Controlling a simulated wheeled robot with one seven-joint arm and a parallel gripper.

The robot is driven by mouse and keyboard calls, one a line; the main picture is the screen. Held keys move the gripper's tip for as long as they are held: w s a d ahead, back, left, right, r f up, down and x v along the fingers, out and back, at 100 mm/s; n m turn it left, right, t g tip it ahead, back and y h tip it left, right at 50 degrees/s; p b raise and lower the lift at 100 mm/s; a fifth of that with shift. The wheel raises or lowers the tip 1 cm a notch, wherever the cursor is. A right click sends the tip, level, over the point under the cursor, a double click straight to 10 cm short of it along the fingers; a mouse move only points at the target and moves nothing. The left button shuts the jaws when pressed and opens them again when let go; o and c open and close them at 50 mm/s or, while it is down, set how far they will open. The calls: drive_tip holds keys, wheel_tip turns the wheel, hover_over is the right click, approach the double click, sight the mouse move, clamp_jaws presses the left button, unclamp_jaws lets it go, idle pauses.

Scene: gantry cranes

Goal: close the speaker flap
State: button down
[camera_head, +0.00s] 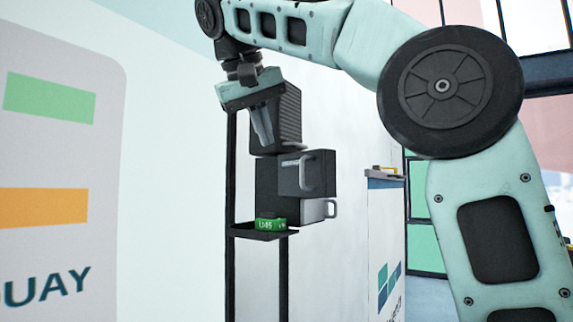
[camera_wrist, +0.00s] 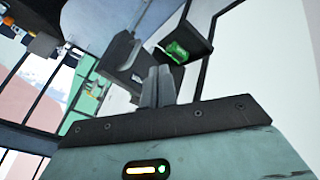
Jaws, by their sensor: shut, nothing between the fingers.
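A dark unit on a black post frame stands against the pale wall in the head view. It has a ribbed box (camera_head: 289,120) on top, a dark front with a grey handle (camera_head: 307,173) that juts out to the right, and a lighter front with a handle (camera_head: 314,211) below. I cannot tell for sure which of these is the speaker flap. My gripper (camera_head: 264,143) points down in front of the ribbed box, its fingers together and empty. In the wrist view my gripper (camera_wrist: 158,72) is shut, with dark panels (camera_wrist: 118,52) of the unit beyond the fingertips.
A small shelf (camera_head: 262,236) on the posts holds a green item (camera_head: 271,225) with lettering; it also shows in the wrist view (camera_wrist: 177,52). A white cabinet (camera_head: 385,225) with a yellow item on top stands to the right. A sign board (camera_head: 60,150) is at left.

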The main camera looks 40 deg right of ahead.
drive_tip(key=w+d+f+p, duration=0.1)
drive_tip(key=d+f, duration=0.4)
drive_tip(key=d, duration=0.2)
drive_tip(key=shift+d+f, duration=0.15)
drive_tip(key=shift+d, duration=0.1)
